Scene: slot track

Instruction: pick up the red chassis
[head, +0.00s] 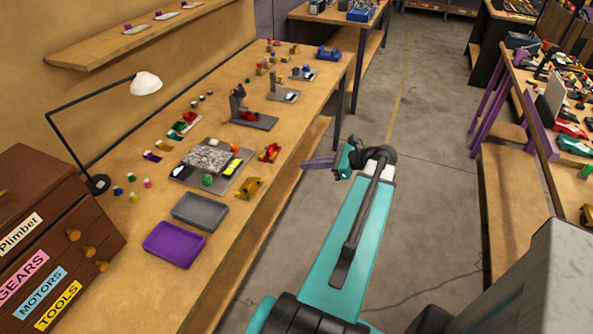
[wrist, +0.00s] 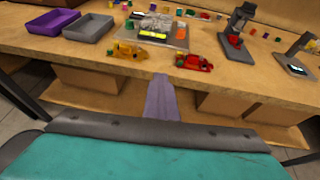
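A red chassis (head: 270,153) with some yellow on it lies near the front edge of the workbench, right of the grey work mat. It also shows in the wrist view (wrist: 193,62), right of centre near the bench edge. My gripper (head: 306,163) is out over the aisle, to the right of the chassis and apart from it. Its purple finger shape also shows in the wrist view (wrist: 161,76), pointing towards the bench. I see no separate fingers, so open or shut is unclear. Nothing shows held at its tip.
A yellow chassis-like piece (head: 248,188) lies nearby on the bench. A grey tray (head: 200,226) and a purple tray (head: 148,250) stand at the near end. A press with a dark base (head: 262,123) holds another red piece. The floor between the benches is clear.

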